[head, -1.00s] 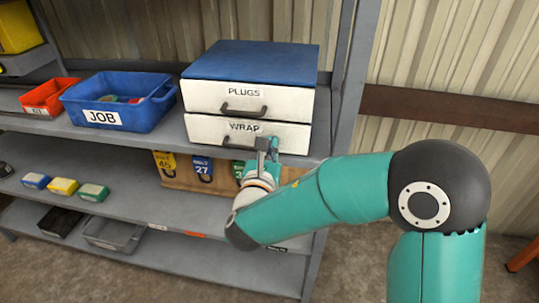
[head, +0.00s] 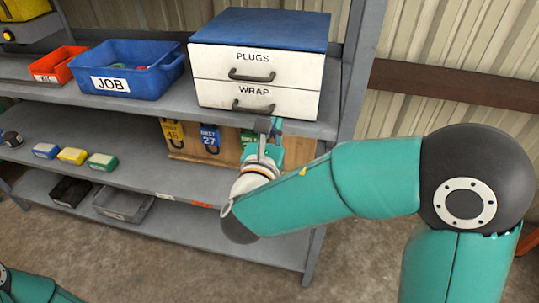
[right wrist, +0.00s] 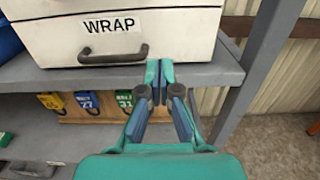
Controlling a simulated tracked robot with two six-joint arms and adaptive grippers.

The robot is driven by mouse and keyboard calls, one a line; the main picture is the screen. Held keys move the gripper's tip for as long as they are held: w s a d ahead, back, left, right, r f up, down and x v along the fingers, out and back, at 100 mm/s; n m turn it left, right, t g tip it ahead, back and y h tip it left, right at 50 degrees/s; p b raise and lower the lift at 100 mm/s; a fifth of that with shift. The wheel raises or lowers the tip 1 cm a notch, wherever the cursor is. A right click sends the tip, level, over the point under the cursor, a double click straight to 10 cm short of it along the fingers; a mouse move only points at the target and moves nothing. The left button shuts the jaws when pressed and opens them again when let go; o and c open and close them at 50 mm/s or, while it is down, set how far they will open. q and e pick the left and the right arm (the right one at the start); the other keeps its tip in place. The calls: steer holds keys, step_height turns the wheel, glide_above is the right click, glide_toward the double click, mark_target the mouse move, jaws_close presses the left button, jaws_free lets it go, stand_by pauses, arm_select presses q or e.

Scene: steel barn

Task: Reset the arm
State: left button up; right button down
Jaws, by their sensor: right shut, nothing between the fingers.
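My right gripper (head: 268,128) is shut and empty in front of the upper shelf's edge, just below the WRAP drawer (head: 292,99). In the right wrist view the closed fingertips (right wrist: 159,76) overlap the shelf edge, right of the WRAP drawer's dark handle (right wrist: 114,55); they look clear of it. The PLUGS drawer (head: 293,64) is above. Both drawers look closed. My right arm bends in from the right. A teal piece of my own body shows at the lower left; my left gripper is not in view.
The grey shelf (head: 130,171) carries small coloured boxes and a board with numbered tags (head: 209,139) behind my gripper. A blue JOB bin (head: 129,68) and a red bin (head: 59,64) stand on the upper shelf. Open floor lies in front.

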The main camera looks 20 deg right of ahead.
steer(key=v, duration=0.7)
steer(key=s+d+f+m+g+y+p, duration=0.15)
steer(key=s+f+g, duration=0.3)
steer(key=f, duration=0.45)
steer(key=s+d+f+m+g+y, duration=0.1)
steer(key=s+f+m+g+y, duration=0.25)
steer(key=f, duration=0.65)
steer(key=s+d+f+m+g, duration=0.1)
steer(key=s+f+m+g, duration=0.1)
steer(key=s+f+g, duration=0.5)
steer(key=s+a+f+m+g+y+p, duration=0.25)
steer(key=s+a+f+m+y, duration=0.4)
steer(key=a+f+m, duration=0.35)
steer(key=w+d+f+m+t+y, duration=0.2)
steer(key=w+d+f+m+t, duration=0.1)
steer(key=m, duration=1.1)
steer(key=shift+w+f+p, duration=0.45)
steer(key=shift+w+f, duration=0.1)
steer(key=shift+w, duration=0.45)
steer(key=shift+d+y, duration=0.15)
steer(key=shift+y, duration=0.1)
